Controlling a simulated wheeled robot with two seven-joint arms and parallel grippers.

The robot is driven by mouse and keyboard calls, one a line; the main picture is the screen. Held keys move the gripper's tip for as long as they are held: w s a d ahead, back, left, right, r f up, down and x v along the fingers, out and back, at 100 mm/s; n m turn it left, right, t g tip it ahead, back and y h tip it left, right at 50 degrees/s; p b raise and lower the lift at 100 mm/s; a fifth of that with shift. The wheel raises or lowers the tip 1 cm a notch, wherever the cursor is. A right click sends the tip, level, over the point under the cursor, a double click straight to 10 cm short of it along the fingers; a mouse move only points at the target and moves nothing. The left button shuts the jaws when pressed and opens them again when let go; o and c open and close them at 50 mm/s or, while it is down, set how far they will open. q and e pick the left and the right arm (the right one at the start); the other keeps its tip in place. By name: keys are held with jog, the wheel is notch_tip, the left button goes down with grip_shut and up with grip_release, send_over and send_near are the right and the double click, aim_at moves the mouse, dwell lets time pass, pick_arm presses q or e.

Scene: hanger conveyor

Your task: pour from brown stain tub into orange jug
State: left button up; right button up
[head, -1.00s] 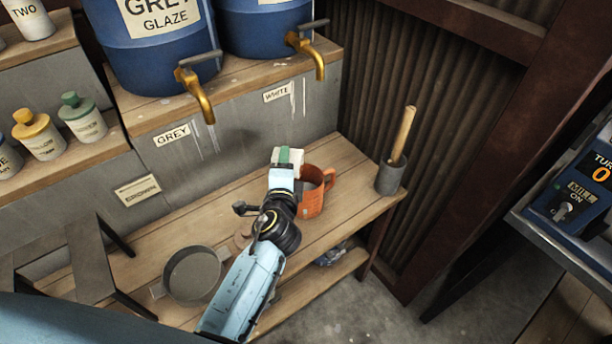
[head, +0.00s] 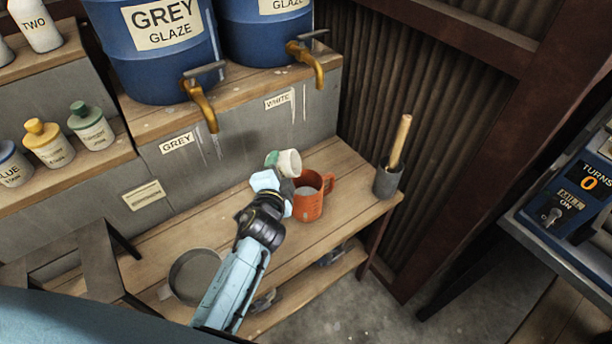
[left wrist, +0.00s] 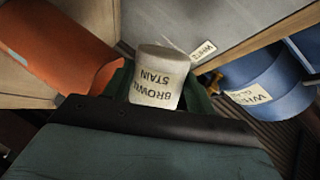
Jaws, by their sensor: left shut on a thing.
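The orange jug (head: 309,205) stands upright on the wooden bench, its handle to the right, with greyish contents showing inside. My left gripper (head: 273,171) is shut on the brown stain tub (head: 289,163), a small white tub, just behind and left of the jug's rim. In the left wrist view the tub (left wrist: 158,78) shows its "BROWN STAIN" label upside down between the fingers. The jug (left wrist: 62,50) is at the upper left there. Whether anything flows from the tub cannot be seen. My right gripper is not in view.
A grey pan (head: 192,275) sits on the bench at the left. A grey pot (head: 388,180) with a wooden-handled tool stands right of the jug. Blue glaze barrels with brass taps (head: 203,105) overhang behind. Bare bench (head: 345,165) lies between jug and wall.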

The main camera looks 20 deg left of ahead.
pick_arm(q)
jog(key=shift+f, duration=0.1)
jog(key=shift+a+r+n+h+p, duration=0.1)
jog(key=shift+r+n+h+p, duration=0.25)
jog(key=shift+n+p, duration=0.55)
jog(key=shift+f+n+h, duration=0.15)
jog(key=shift+n+h, duration=0.2)
jog(key=shift+n, duration=0.25)
jog(key=shift+a+n+p, duration=0.1)
jog(key=shift+n+p, duration=0.2)
jog(key=shift+p, duration=0.1)
jog(key=shift+f+h, duration=0.15)
jog(key=shift+h, duration=0.15)
